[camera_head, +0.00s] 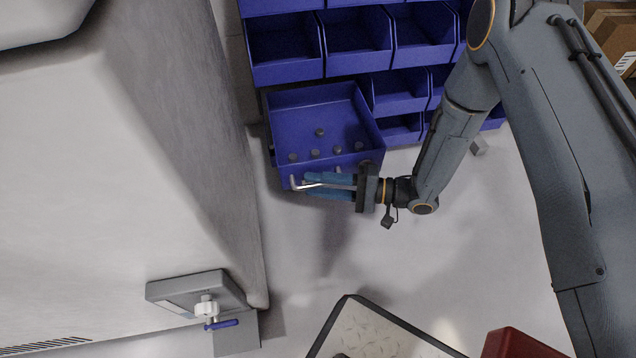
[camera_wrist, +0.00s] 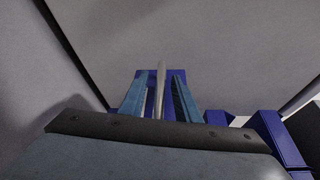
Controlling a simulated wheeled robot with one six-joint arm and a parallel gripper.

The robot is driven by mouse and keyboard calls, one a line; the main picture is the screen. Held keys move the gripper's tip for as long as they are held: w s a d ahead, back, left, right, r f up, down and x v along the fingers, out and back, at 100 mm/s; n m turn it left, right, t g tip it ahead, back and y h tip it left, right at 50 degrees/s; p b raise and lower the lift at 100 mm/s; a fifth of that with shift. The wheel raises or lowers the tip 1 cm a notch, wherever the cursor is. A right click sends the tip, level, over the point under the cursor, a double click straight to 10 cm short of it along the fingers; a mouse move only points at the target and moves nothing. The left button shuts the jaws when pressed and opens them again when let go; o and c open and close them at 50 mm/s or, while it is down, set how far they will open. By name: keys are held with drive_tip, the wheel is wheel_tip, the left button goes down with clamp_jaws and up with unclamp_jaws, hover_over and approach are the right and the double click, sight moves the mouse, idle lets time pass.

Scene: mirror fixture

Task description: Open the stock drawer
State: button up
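The stock drawer (camera_head: 352,112) is a blue open-topped bin, pulled well out from the blue rack, with several small grey cylinders (camera_head: 320,132) inside. A light metal handle (camera_head: 297,183) runs along its front. My gripper (camera_head: 306,185) is at this handle, with its two blue fingers on either side of the bar. In the wrist view the handle bar (camera_wrist: 160,88) stands between the fingers, with a visible gap on each side. The gripper is open around the handle. The handle's far end is partly hidden by the gripper.
Blue bins (camera_head: 357,38) of the rack surround the drawer above and to the right. A large pale machine body (camera_head: 120,170) stands close on the left. A tray (camera_head: 375,335) and a red box (camera_head: 515,345) are at the bottom. Floor below the drawer is clear.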

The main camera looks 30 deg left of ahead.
drive_tip(key=shift+d, duration=0.1)
drive_tip(key=p+v, duration=0.1)
drive_tip(key=v, duration=0.6)
drive_tip(key=shift+w+d+p, duration=0.15)
drive_tip(key=shift+d+p, duration=0.1)
drive_tip(key=shift+p, duration=0.1)
